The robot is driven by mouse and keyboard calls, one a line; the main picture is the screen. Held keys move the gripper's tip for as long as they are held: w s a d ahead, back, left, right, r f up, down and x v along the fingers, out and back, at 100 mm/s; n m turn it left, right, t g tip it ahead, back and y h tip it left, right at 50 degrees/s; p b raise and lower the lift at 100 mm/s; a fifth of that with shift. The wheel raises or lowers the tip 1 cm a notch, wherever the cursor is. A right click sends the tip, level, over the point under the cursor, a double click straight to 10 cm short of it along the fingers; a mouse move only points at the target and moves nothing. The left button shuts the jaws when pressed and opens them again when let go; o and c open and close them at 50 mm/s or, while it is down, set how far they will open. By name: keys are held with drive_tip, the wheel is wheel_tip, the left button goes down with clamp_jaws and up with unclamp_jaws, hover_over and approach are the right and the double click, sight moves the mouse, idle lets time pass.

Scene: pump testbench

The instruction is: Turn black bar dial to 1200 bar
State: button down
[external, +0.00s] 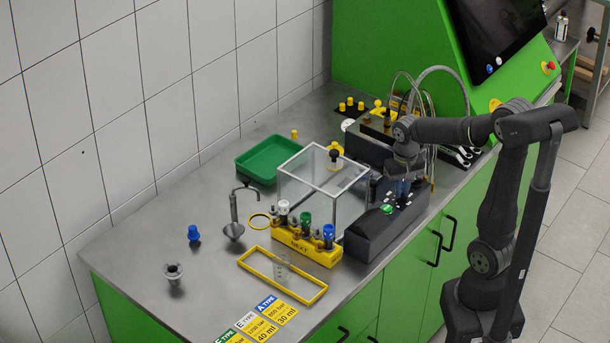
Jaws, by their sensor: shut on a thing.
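My gripper (402,186) points down at the far part of the black control box (372,238) on the steel bench. Its fingers are shut low over the box's top, at the place of the black bar dial. The dial itself is hidden by the fingers, and its setting cannot be read. A green button (386,209) and small white marks show on the box top, in front of the gripper.
A clear glass enclosure (312,190) stands left of the box. A yellow rack (305,247) with white, green and blue-topped valves is in front. Hoses and a pump unit (375,138) stand behind. A green tray (262,163) and yellow frame (282,274) lie left.

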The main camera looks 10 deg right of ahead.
drive_tip(key=shift+m, duration=1.2)
drive_tip(key=c, duration=1.5)
unclamp_jaws()
drive_tip(key=shift+o, duration=0.2)
wheel_tip(320, 180, up, 18)
drive_tip(key=shift+f, duration=0.25)
drive_tip(key=shift+f, duration=0.1)
wheel_tip(320, 180, down, 17)
drive_tip(key=shift+f, duration=0.15)
